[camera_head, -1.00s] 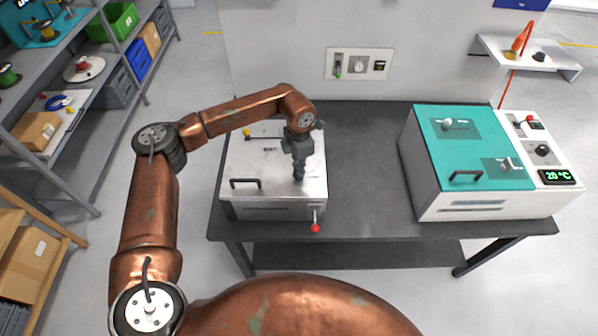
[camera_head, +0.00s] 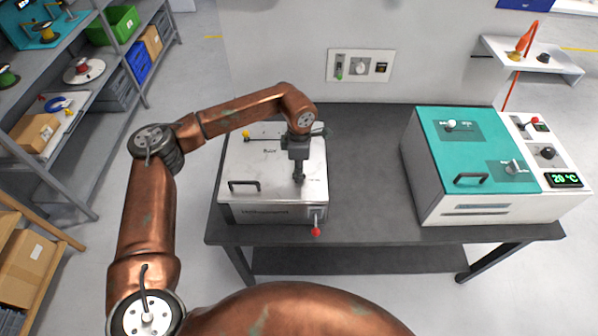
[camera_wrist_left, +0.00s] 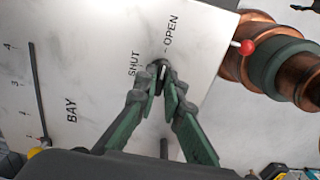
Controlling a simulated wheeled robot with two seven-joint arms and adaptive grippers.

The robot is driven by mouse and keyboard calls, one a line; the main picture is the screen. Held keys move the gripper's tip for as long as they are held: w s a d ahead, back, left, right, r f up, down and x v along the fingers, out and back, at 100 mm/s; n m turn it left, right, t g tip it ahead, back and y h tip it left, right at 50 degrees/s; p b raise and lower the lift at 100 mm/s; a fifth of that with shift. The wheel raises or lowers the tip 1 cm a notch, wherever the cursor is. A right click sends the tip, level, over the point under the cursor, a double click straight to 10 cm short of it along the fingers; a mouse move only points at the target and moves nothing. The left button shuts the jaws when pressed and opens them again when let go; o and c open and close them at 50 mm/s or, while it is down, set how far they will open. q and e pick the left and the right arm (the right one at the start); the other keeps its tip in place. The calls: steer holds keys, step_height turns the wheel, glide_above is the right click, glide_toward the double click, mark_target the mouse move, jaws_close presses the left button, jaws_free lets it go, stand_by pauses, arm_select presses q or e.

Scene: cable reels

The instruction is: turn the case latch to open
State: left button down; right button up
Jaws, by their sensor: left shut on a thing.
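The silver case (camera_head: 262,170) stands on the left part of the dark table. In the left wrist view its lid (camera_wrist_left: 100,60) carries the printed words SHUT and OPEN around the latch (camera_wrist_left: 162,67). My left gripper (camera_head: 298,178) points down at the lid's right side. In the left wrist view its green-grey fingers (camera_wrist_left: 164,82) are shut on the small dark latch. The fingertips cover much of the latch, so its exact angle is hard to tell. My right gripper is in neither view.
A black handle (camera_head: 244,184), a slot with a yellow knob (camera_head: 246,134) and a red-tipped lever (camera_head: 316,231) are on the case. A teal-topped machine (camera_head: 440,150) stands at right. The table (camera_head: 365,170) between them is clear. Shelves (camera_head: 95,110) stand left.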

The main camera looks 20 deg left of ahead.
arm_select(q)
steer(key=c, duration=2)
jaws_free()
steer(key=shift+c, duration=0.2)
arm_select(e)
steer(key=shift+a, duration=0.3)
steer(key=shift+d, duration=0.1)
arm_select(q)
steer(key=shift+r, duration=0.1)
step_height(320, 180, up, 12)
